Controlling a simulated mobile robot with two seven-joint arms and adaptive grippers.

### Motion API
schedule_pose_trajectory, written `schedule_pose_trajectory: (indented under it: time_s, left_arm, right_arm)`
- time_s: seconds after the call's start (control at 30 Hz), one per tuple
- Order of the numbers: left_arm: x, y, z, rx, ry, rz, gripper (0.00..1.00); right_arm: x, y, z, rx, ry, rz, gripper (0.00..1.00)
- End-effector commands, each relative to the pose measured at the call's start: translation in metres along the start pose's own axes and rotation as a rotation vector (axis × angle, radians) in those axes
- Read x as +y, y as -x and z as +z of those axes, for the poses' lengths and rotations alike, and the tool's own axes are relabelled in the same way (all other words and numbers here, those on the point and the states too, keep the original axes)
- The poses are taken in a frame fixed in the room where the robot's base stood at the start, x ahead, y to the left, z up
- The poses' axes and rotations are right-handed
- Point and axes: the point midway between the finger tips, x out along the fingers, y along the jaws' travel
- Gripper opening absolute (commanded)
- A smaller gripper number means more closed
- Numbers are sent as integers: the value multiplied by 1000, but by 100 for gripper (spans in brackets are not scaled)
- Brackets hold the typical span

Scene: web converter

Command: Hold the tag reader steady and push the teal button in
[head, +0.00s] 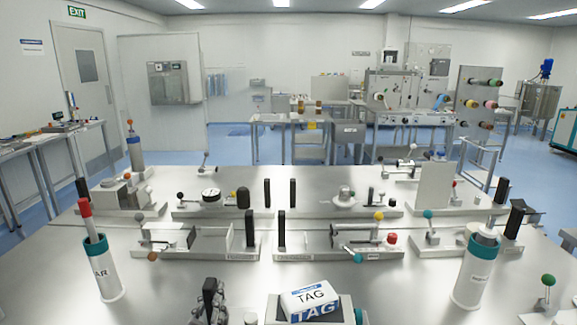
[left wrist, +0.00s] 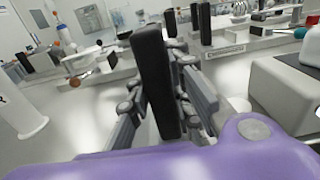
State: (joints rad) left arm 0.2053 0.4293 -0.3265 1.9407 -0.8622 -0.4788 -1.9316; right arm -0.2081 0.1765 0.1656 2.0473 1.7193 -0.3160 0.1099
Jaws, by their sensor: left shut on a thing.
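The tag reader (head: 275,312) is at the bottom centre of the head view, cut off by the frame edge. A white block marked TAG (head: 309,298) lies on its dark top. The teal button (head: 358,316) shows in part at the reader's right side. In the left wrist view the reader's pale housing (left wrist: 283,95) is at the right. My left gripper (head: 208,303) is left of the reader, shut on an upright black handle (left wrist: 155,80). Whether the handle joins the reader is hidden. My right gripper is not in view.
A white cylinder with a teal collar and red-topped handle (head: 104,270) stands left, another teal-collared cylinder (head: 470,275) right. Several fixtures with knobs and black posts line the table behind. A green-knobbed lever (head: 547,285) is at the right edge. Bare metal table (head: 160,290) lies left of the gripper.

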Motion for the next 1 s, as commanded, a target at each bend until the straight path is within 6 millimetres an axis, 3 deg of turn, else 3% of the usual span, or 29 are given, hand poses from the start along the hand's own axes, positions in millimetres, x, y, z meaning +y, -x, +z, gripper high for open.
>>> schedule_pose_trajectory:
  time_s: [0.03,0.57,0.6,0.73,1.0]
  left_arm:
    - [0,2,-10,19,2,2,0]
    - [2,2,-7,16,0,4,0]
    - [2,2,-7,16,0,4,23]
    - [1,1,-5,11,-1,3,40]
    - [1,0,0,4,-1,2,41]
  right_arm:
    - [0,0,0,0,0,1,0]
    - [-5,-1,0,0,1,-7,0]
    - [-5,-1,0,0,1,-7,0]
    - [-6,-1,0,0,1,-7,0]
    - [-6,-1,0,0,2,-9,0]
